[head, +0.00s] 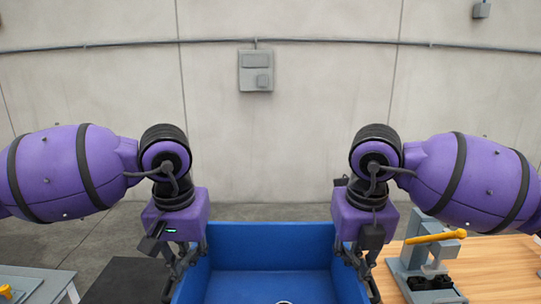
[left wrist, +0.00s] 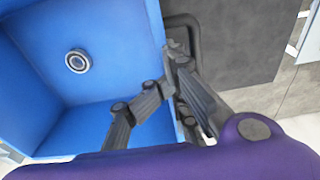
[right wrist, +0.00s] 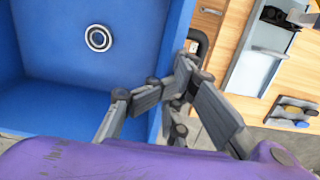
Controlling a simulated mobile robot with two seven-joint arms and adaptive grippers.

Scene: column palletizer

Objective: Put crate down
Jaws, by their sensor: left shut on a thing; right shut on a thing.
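A blue crate (head: 270,245) is at the bottom middle of the head view, between my two grippers. Its open top faces up, and a round metal ring-shaped part lies inside it, seen in the left wrist view (left wrist: 77,61) and in the right wrist view (right wrist: 98,38). My left gripper (left wrist: 172,85) is shut on the crate's left side wall. My right gripper (right wrist: 180,85) is shut on the crate's right side wall. The crate's underside and what lies beneath it are hidden.
A dark mat or platform (head: 125,280) lies left of the crate. A grey table (head: 40,283) is at the far left. A wooden table (head: 500,265) with a grey fixture and yellow lever (head: 435,237) stands close on the right. A concrete wall (head: 320,120) is behind.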

